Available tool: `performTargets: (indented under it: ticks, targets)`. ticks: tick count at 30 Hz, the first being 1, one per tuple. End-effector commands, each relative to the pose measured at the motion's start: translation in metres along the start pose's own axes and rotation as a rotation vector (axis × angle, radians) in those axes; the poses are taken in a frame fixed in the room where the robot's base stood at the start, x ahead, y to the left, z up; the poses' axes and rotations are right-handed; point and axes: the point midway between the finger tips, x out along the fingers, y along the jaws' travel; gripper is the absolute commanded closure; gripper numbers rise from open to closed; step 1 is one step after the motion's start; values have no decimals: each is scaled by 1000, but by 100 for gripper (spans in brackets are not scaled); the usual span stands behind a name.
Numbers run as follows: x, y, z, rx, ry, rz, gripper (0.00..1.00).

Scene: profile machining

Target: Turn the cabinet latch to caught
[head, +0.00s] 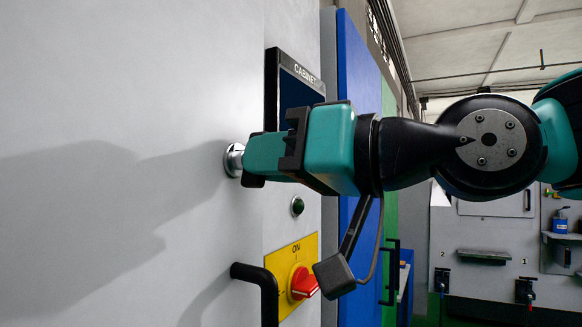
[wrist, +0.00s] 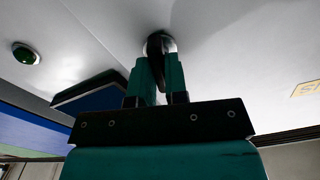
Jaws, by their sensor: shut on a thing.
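My gripper (head: 250,158) reaches in from the right and meets the latch. In the wrist view its teal fingers (wrist: 157,80) are shut on the dark piece, one on each side. The fingers hide most of the latch in the head view, and I cannot tell its turn angle against any mark.
A green lamp (head: 297,206) and a red rotary switch (head: 303,283) on a yellow ON plate (head: 283,262) sit below right of the latch. A black handle (head: 262,283) sticks out below. Blue panels (head: 358,110) stand behind. Open room lies to the right.

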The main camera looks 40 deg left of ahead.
Motion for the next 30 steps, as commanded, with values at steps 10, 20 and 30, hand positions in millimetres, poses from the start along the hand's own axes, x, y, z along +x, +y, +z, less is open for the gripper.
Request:
performTargets:
  ticks: [10,20,30]
  targets:
    - [0,1,3,-173,1,0,100]
    - [0,0,0,-280,0,0,66]
    - [-1,0,0,-279,1,0,53]
